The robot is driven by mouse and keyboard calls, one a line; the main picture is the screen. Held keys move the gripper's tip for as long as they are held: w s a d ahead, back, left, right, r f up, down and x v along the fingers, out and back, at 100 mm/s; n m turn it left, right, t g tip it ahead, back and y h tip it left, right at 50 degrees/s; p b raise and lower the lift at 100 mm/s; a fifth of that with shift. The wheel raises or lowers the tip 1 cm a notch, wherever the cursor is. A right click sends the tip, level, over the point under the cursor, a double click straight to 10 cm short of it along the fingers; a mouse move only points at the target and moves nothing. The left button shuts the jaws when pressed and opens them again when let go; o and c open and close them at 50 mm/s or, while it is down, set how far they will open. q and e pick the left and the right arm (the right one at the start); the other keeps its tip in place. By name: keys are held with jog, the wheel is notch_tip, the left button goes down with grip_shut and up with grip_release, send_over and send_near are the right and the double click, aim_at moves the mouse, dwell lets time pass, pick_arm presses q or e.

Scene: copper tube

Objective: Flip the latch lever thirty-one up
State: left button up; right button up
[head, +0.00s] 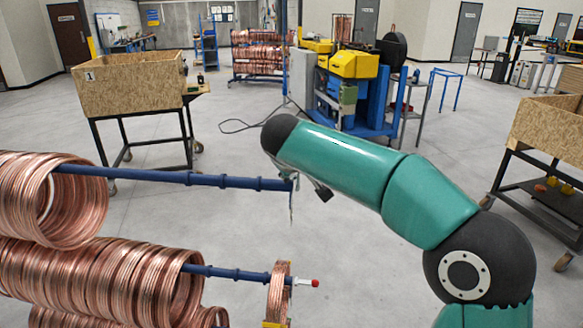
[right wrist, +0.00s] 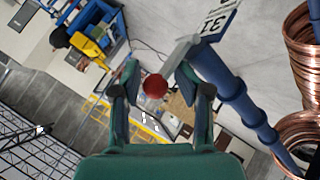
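The upper blue bar (head: 190,179) sticks out to the right from the copper coils, and its end is close to my right gripper. In the right wrist view, the same bar (right wrist: 240,105) carries a white plate marked 31 (right wrist: 213,25). A grey latch lever (right wrist: 181,52) is at the bar's end, with a red round knob (right wrist: 155,86) near it. The knob shows between the fingertips of my right gripper (right wrist: 157,78), which is open with a gap on each side. My right arm hides most of this gripper in the head view. My left gripper is not in view.
A lower blue bar (head: 225,272) holds a thin copper coil (head: 278,295) and a light lever with a red tip (head: 307,283). Large copper coils (head: 50,200) fill the left. Wooden bins (head: 130,84) stand on carts left and right.

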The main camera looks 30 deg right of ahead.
dwell(0.4)
jog(key=shift+r, duration=0.1)
jog(key=shift+a+r, duration=0.1)
jog(key=v, duration=0.7)
jog(key=shift+s, duration=0.35)
jog(key=shift+a+r, duration=0.1)
jog(key=shift+a, duration=0.05)
